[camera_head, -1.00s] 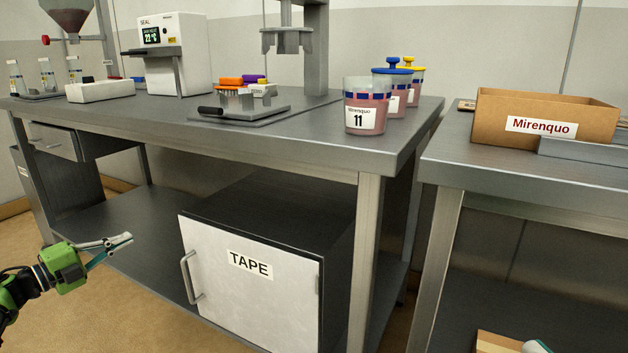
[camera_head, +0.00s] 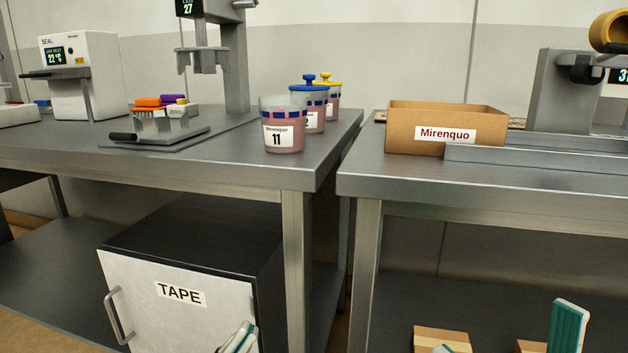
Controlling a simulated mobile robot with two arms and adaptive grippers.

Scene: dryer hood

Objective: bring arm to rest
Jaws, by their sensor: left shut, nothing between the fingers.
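My left gripper (camera_head: 238,339) shows only as pale and teal fingertips at the bottom edge of the head view. The tips are together with nothing between them, in front of the white door of the TAPE cabinet (camera_head: 143,315) as seen from here. The rest of that gripper and its arm are out of the picture.
A steel bench (camera_head: 215,172) holds a sealer (camera_head: 83,82), a rack of coloured items and several tubs, the front one marked 11 (camera_head: 282,133). A gap separates it from the right bench (camera_head: 470,180), with a Mirenquo box (camera_head: 415,135). Boxes (camera_head: 425,338) lie below.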

